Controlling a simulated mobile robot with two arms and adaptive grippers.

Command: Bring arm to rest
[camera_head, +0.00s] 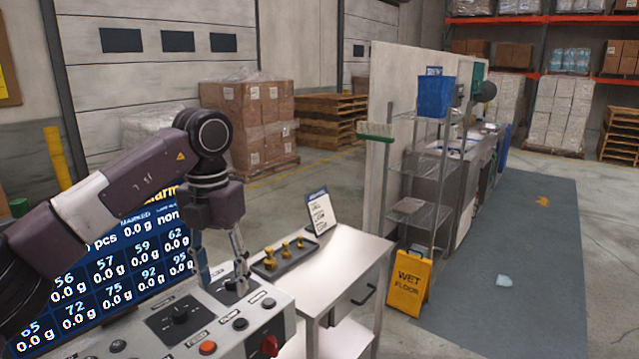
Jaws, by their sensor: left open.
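My left arm comes in from the left and bends down at a dark purple wrist. My left gripper (238,266) points downward with its fingers apart, over the control panel (268,325) with its knobs and buttons. I see nothing held between the fingers. The fingertips are close to the back part of the panel; I cannot tell whether they touch it. My right gripper is not in the picture.
A blue display (100,285) with gram readings stands behind the arm. To the right, a white table (345,255) bears a dark tray (262,270) of brass weights and a small sign (320,212). A yellow wet-floor sign (409,283) stands beyond.

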